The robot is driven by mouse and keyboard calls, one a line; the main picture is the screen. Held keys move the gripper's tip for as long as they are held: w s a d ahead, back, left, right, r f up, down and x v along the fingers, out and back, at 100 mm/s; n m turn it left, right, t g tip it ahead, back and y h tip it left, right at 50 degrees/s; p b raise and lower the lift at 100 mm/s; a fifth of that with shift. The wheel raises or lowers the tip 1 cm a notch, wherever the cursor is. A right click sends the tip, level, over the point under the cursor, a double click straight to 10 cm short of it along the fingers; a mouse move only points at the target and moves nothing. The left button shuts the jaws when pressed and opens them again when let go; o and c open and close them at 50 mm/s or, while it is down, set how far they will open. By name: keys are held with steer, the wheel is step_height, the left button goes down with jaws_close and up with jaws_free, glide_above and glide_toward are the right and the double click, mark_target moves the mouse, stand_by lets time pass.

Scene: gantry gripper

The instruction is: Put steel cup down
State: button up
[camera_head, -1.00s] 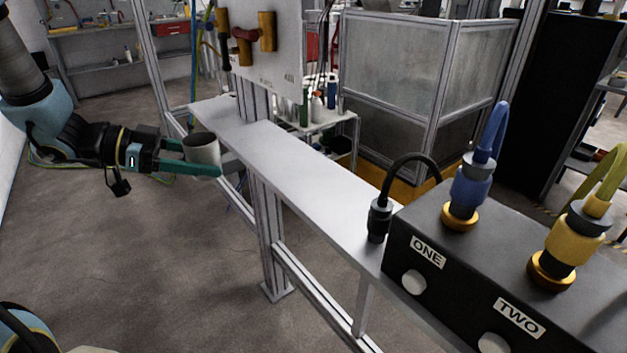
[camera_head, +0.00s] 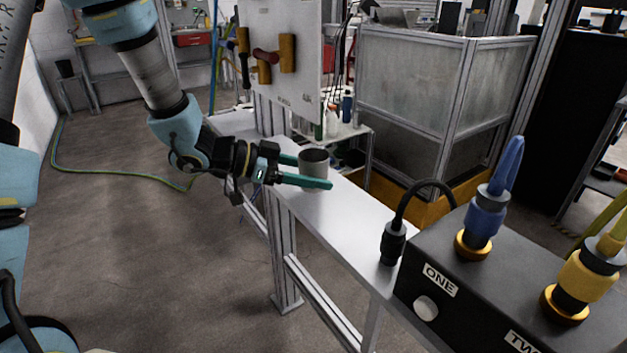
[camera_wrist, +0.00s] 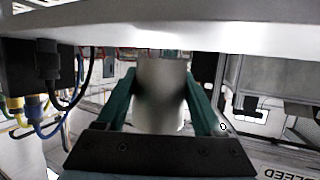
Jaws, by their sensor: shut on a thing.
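The steel cup (camera_head: 313,172) is a grey cylinder, upright with its dark opening facing up. My gripper (camera_head: 316,172) has its two green fingers on either side of the cup and is shut on it. The cup is over the narrow metal shelf (camera_head: 345,217); I cannot tell whether its base touches the surface. In the wrist view the cup (camera_wrist: 160,95) sits between the green fingers (camera_wrist: 160,100), and the pale shelf edge (camera_wrist: 230,28) crosses the top of the picture.
A black box (camera_head: 480,290) labelled ONE, with blue and yellow plugs, stands at the near end of the shelf. A black plug with a cable (camera_head: 393,245) stands beside it. A white panel with hanging tools (camera_head: 290,60) rises behind the cup. The shelf between is bare.

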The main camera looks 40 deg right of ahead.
steer(key=shift+f, duration=0.9)
steer(key=shift+f, duration=0.15)
steer(key=o, duration=1.4)
steer(key=shift+r, duration=0.25)
steer(key=v, duration=1.2)
